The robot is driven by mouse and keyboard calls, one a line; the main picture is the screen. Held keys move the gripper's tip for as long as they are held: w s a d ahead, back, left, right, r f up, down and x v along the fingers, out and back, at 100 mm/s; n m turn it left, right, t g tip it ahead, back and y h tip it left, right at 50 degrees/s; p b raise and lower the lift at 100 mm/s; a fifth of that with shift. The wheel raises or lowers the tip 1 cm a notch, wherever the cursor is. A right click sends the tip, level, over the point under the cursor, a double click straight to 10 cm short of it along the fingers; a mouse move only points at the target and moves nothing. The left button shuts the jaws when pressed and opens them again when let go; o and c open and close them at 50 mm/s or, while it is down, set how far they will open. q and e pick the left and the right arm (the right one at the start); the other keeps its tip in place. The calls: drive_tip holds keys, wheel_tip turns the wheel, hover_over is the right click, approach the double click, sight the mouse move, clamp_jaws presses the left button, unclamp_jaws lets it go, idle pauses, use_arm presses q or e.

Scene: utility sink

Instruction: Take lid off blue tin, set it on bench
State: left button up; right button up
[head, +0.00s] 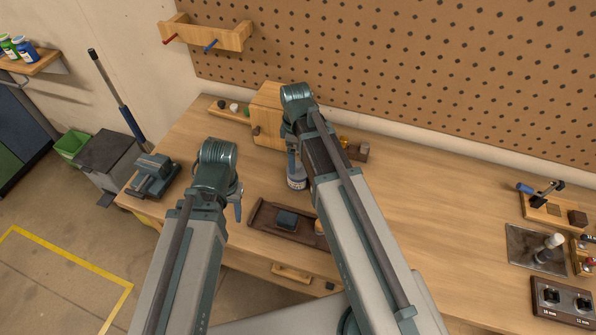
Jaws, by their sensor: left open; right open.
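A small round tin (297,183), blue with a pale band, stands on the wooden bench (430,220) left of my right forearm. My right gripper (292,165) points down just above and behind it, open, and its fingers partly cover the tin's top. I cannot tell whether the fingers touch the tin or how the lid sits. My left gripper (238,210) is open and empty, mostly hidden by its own wrist, over the bench left of a brown tray.
A wooden box (268,112) stands behind the tin. A vise (153,175) sits at the bench's left end. Tools and a socket block (562,300) are far right.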

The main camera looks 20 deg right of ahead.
sight(297, 164)
use_arm(q)
wheel_tip(297, 164, down, 5)
drive_tip(key=b, duration=0.4)
drive_tip(key=shift+r, duration=0.15)
use_arm(e)
wheel_tip(297, 164, down, 5)
drive_tip(key=shift+d+r, duration=0.1)
drive_tip(key=shift+r, duration=0.1)
use_arm(q)
drive_tip(key=shift+r, duration=0.1)
use_arm(e)
drive_tip(key=shift+r, duration=0.1)
drive_tip(key=c, duration=1)
use_arm(q)
drive_tip(key=shift+r, duration=0.1)
